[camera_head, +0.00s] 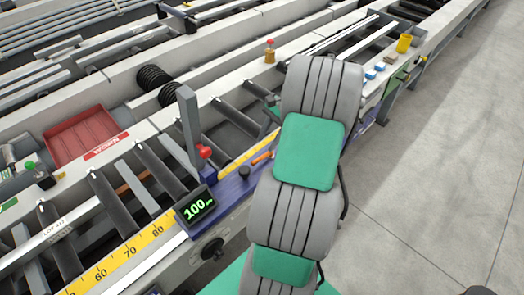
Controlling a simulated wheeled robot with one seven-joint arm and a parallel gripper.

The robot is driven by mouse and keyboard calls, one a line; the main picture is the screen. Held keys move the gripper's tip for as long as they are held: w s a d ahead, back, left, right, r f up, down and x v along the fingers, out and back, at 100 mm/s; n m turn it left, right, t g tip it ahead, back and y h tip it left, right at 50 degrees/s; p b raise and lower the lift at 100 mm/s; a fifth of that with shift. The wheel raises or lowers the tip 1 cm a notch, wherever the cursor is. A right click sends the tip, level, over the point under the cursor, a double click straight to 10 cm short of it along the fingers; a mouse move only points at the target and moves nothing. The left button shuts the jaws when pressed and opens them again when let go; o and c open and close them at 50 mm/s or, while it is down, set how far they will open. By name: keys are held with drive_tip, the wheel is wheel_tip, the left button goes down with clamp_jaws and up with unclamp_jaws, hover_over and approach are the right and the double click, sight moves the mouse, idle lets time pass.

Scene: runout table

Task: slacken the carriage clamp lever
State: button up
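The blue carriage (232,193) sits on the table's front rail beside a yellow scale, with a grey upright stop plate (188,120) standing at its back. Its display (197,207) reads 100 in green. A red knob (204,152) stands up beside the plate, and an orange handle (262,157) lies low near my arm. I cannot tell which of the two is the clamp lever, nor whether it is tight. A black hand knob (212,248) is on the carriage's front face. My grey and green arm covers the carriage's right side; my gripper is not visible.
The yellow scale (128,252) runs along the front rail, with dark rollers (161,175) behind it. A red tray (82,138) is at left. A yellow cup (404,43) and small blue blocks (375,70) sit at upper right. Open floor (430,170) lies at right.

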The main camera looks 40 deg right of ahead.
sight(259, 158)
drive_tip(key=shift+m, duration=0.3)
drive_tip(key=x, duration=0.7)
drive_tip(key=shift+s+d+f, duration=0.1)
drive_tip(key=shift+f, duration=0.35)
drive_tip(key=shift+c, duration=0.2)
clamp_jaws()
idle(0.4)
